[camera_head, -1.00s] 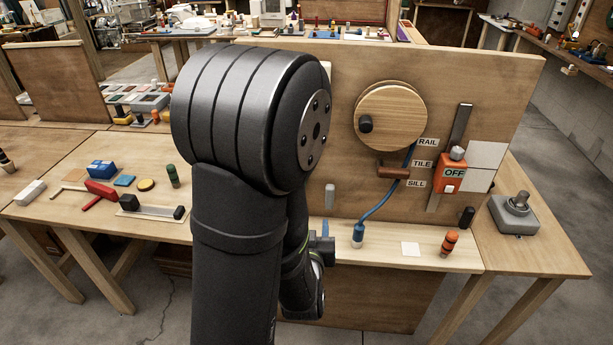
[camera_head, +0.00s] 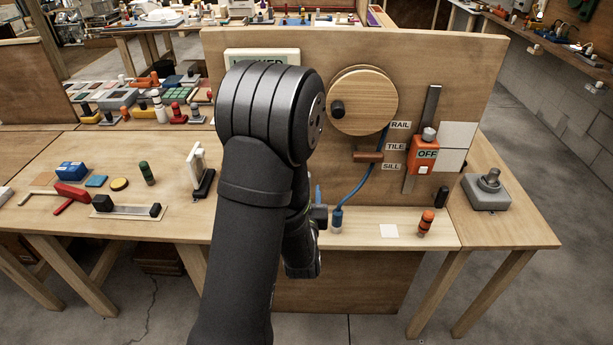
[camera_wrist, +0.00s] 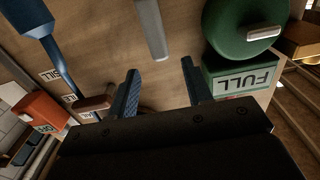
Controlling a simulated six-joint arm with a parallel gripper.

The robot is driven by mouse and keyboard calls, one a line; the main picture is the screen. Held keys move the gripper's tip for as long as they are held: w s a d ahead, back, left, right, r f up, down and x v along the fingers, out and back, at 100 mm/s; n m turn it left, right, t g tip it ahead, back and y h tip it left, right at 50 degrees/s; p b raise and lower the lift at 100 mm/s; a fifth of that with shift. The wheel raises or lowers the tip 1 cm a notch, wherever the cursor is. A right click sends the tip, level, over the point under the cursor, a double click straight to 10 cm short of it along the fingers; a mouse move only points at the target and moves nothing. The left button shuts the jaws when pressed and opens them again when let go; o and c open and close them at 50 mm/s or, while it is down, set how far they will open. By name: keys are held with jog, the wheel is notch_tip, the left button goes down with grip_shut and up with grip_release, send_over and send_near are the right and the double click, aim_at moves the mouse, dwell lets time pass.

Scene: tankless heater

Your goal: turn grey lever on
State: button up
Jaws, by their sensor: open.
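A grey lever (camera_wrist: 152,28) shows in the wrist view as a flat bar against the wooden panel. Its near end lies close to the gap between the fingertips of my gripper (camera_wrist: 160,67). My gripper is open, with a blue-grey finger on each side of that gap. Contact cannot be told. In the head view my arm hides the lever, and only a small part of my gripper (camera_head: 319,205) shows beside the arm in front of the panel.
A grey lever-topped box (camera_head: 487,192) stands far right.

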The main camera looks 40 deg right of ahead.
jog(key=x, duration=0.7)
jog(key=shift+w+d, duration=0.15)
grip_shut()
